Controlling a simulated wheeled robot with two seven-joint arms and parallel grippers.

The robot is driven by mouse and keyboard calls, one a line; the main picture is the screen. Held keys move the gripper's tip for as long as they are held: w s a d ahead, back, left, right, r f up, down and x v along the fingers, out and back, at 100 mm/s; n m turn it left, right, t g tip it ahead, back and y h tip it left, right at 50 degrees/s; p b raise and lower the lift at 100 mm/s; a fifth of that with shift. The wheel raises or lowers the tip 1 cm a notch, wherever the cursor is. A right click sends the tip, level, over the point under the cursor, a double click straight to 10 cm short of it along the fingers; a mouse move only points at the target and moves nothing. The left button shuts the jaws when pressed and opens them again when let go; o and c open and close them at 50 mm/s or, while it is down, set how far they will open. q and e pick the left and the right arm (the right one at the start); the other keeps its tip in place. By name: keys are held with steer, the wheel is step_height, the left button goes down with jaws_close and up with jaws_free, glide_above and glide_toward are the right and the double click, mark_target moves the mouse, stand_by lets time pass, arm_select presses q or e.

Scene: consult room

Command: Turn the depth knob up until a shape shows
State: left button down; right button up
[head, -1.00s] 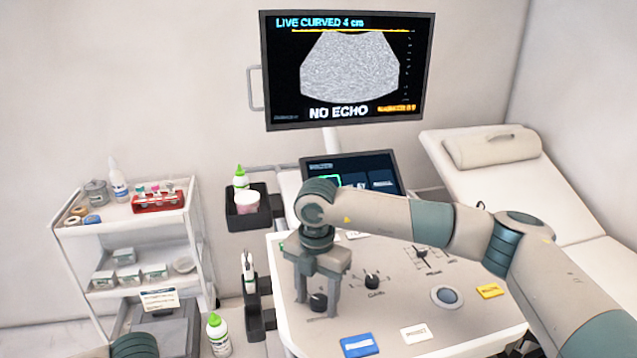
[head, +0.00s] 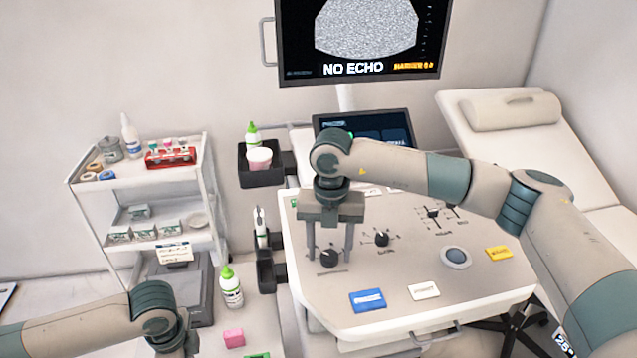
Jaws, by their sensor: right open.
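My right gripper (head: 330,247) points down at the console panel (head: 400,290). Its fingers are open, one on each side of a black knob (head: 329,259) at the panel's left; I cannot tell whether they touch it. The print by this knob is too small to read. A second black knob (head: 381,239) stands to its right, clear of the gripper.
A green-capped bottle (head: 231,288) stands left of the console. A supply cart (head: 140,193) is farther left, an exam couch (head: 545,135) right.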

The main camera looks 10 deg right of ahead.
steer(key=n, duration=0.3)
steer(key=shift+f, duration=0.4)
stand_by(0.4)
steer(key=c, duration=0.7)
